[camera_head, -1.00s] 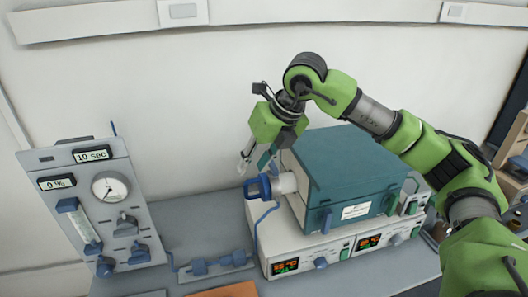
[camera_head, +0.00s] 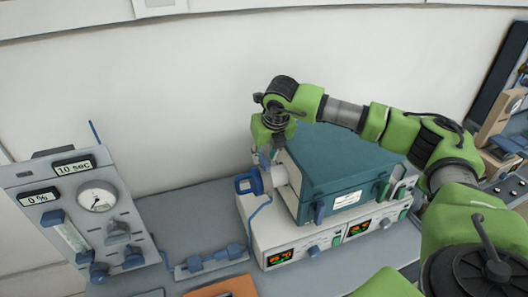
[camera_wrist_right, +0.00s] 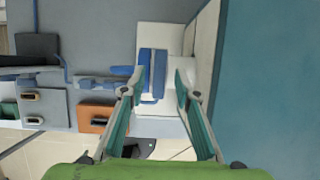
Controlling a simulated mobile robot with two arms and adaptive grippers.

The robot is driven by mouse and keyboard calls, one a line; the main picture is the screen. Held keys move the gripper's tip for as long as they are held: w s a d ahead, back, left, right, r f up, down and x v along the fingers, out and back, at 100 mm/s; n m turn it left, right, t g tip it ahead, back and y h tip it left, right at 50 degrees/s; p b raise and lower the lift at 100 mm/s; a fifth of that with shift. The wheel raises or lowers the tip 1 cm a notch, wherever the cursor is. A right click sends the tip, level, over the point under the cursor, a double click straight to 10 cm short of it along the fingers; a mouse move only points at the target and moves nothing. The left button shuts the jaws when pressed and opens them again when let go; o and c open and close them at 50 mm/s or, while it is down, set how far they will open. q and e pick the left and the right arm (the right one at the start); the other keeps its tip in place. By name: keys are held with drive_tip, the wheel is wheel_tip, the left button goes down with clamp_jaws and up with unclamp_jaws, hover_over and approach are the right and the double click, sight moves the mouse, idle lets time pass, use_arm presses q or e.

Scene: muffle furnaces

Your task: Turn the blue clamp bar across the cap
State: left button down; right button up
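The blue clamp bar (camera_head: 249,182) sits at the left end of a pale round port or cap (camera_head: 280,176) on the side of the teal furnace (camera_head: 345,170). In the right wrist view the blue clamp (camera_wrist_right: 153,62) lies beyond my fingertips, in front of a white surface. My right gripper (camera_head: 266,156) points down just above and behind the clamp and the port. In the wrist view its two fingers (camera_wrist_right: 161,84) stand apart with nothing clearly gripped between them. Whether a finger touches the clamp cannot be told. My left gripper is not in view.
A gas panel (camera_head: 85,215) with a gauge and displays stands at the left. A blue tube and valve fitting (camera_head: 208,260) lie on the grey bench. An orange block (camera_head: 225,288) is at the front edge. The white controller base (camera_head: 300,245) carries the furnace.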

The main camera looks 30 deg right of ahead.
drive_tip(key=shift+w+f, duration=0.1)
drive_tip(key=shift+f, duration=0.45)
drive_tip(key=shift+w+f, duration=0.15)
drive_tip(key=shift+f, duration=0.05)
drive_tip(key=shift+c, duration=1.2)
drive_tip(key=c, duration=0.6)
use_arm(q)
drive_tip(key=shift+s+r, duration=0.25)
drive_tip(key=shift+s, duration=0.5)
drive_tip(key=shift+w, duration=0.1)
